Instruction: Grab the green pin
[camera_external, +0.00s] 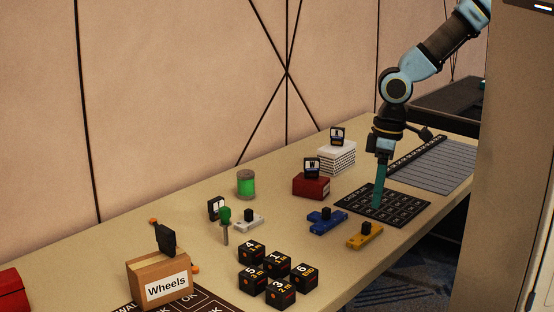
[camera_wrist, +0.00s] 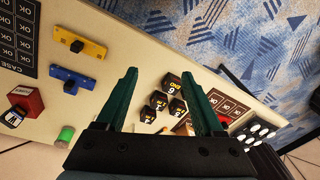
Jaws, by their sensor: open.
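A small green-headed pin (camera_external: 225,216) with a thin pale shaft stands upright on the table in the external view, in front of a white-faced black tag and left of a white block with a black knob. I cannot make it out in the wrist view. A separate green cylinder (camera_external: 246,184) with a pale top stands behind it; it also shows at the lower left of the wrist view (camera_wrist: 65,135). My gripper (camera_external: 377,205) points down over the black grid mat, well right of the pin. Its teal fingers (camera_wrist: 159,74) are apart with nothing between them.
Blue (camera_external: 326,221) and yellow (camera_external: 365,236) knobbed blocks lie between the mat (camera_external: 344,203) and several black numbered cubes (camera_external: 278,263). A red block (camera_external: 311,186) and white stack (camera_external: 336,158) stand behind. A cardboard "Wheels" box (camera_external: 160,282) is at front left.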

